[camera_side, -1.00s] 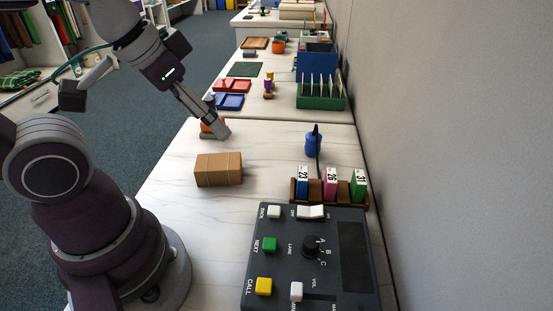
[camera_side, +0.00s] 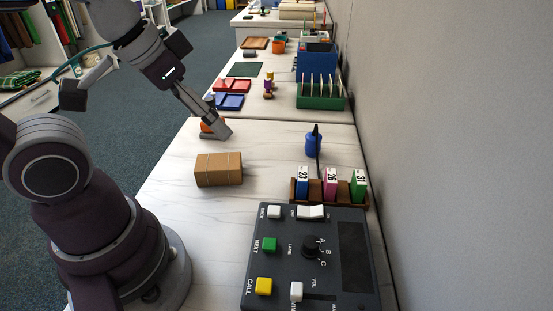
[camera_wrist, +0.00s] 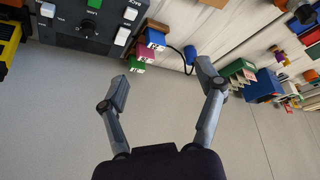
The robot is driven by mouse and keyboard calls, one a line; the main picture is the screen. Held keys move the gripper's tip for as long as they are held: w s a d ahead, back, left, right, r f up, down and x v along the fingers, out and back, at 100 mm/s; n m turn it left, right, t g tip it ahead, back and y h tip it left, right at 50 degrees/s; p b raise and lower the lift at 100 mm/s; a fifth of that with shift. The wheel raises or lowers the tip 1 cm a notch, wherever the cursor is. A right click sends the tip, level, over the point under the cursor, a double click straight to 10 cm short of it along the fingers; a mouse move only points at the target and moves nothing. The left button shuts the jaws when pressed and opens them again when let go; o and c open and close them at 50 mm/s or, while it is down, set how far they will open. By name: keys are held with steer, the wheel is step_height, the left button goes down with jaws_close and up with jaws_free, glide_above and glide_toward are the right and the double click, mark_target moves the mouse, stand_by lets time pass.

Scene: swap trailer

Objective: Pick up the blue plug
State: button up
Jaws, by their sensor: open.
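The blue plug (camera_side: 313,145) stands on the white table by the wall, with a black cable rising from its top. It also shows in the wrist view (camera_wrist: 190,54), beyond the fingertips, with its cable curving to the left. My gripper (camera_side: 219,129) is above the table's far left part in the side view, well left of the plug and apart from it. In the wrist view my gripper (camera_wrist: 163,78) has its two fingers spread wide with nothing between them.
A wooden rack (camera_side: 333,200) with numbered blue, pink and green tags stands in front of the plug. A dark control box (camera_side: 279,219) is nearer. A brown parcel (camera_side: 218,170) lies left of centre. An orange object (camera_side: 207,124) is partly hidden by my gripper. Table between parcel and plug is clear.

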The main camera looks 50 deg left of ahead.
steer(key=n+y, duration=0.2)
steer(key=n, duration=0.2)
glide_above(312, 135)
steer(key=s+d, duration=0.2)
steer(key=s, duration=0.4)
step_height(312, 135, down, 8)
steer(key=shift+n+y, duration=0.3)
steer(key=x, duration=0.9)
steer(key=shift+w+d, duration=0.25)
steer(key=shift+d, duration=0.05)
steer(key=shift+t, duration=0.3)
steer(key=shift+x, duration=2.8)
steer(key=shift+d, duration=0.15)
steer(key=shift+c, duration=0.3)
steer(key=c, duration=1.2)
steer(key=shift+o, duration=0.2)
